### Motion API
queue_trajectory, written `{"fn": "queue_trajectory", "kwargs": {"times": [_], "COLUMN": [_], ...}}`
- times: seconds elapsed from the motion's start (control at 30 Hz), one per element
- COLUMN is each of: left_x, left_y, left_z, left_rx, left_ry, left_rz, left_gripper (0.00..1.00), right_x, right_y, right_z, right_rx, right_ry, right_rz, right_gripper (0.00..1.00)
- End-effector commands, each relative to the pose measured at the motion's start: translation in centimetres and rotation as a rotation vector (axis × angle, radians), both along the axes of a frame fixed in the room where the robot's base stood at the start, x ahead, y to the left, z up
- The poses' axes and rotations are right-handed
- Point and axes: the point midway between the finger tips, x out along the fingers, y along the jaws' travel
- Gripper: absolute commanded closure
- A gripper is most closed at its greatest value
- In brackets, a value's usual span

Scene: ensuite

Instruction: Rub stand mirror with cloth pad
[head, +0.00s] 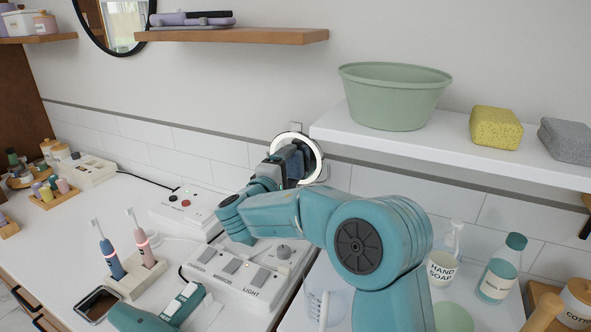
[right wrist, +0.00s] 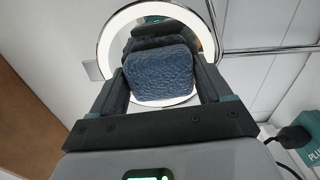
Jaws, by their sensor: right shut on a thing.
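The round stand mirror with a bright white lit rim (head: 291,136) stands near the tiled wall in the head view. It fills the upper middle of the right wrist view (right wrist: 105,40). My right gripper (head: 290,163) is in front of the mirror face. It is shut on the dark blue quilted cloth pad (right wrist: 160,73), which sits between the two dark fingers. A dark reflection shows in the mirror behind the pad. I cannot tell whether the pad touches the glass. A teal part of my left arm shows at the bottom left; its fingertips are not visible.
A white shelf (head: 470,156) with a green basin (head: 393,97) and two sponges is right of the mirror. A switch panel (head: 247,270), a toothbrush holder (head: 136,281) and a phone (head: 97,304) lie on the counter. Soap and bottles stand at the lower right.

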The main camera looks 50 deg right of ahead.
Motion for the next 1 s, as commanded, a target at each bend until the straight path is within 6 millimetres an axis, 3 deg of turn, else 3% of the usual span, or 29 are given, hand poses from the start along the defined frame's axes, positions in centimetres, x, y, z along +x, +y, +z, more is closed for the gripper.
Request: {"fn": "queue_trajectory", "kwargs": {"times": [0.5, 0.8, 1.0], "left_x": [0.0, 0.0, 0.0], "left_y": [0.0, 0.0, 0.0], "left_z": [0.6, 0.2, -2.0], "left_rx": [0.0, 0.0, 0.0], "left_ry": [0.0, 0.0, 0.0], "left_rz": [0.0, 0.0, 0.0], "left_gripper": [0.37, 0.37, 0.37], "right_x": [3.9, 3.8, 2.1], "right_y": [0.9, 1.0, 0.6], "right_z": [0.0, 0.9, 0.5], "right_rx": [0.0, -0.001, -0.001], "right_ry": [-0.001, -0.003, -0.003], "right_rz": [0.0, -0.001, -0.002], "right_gripper": [0.46, 0.46, 0.46]}}
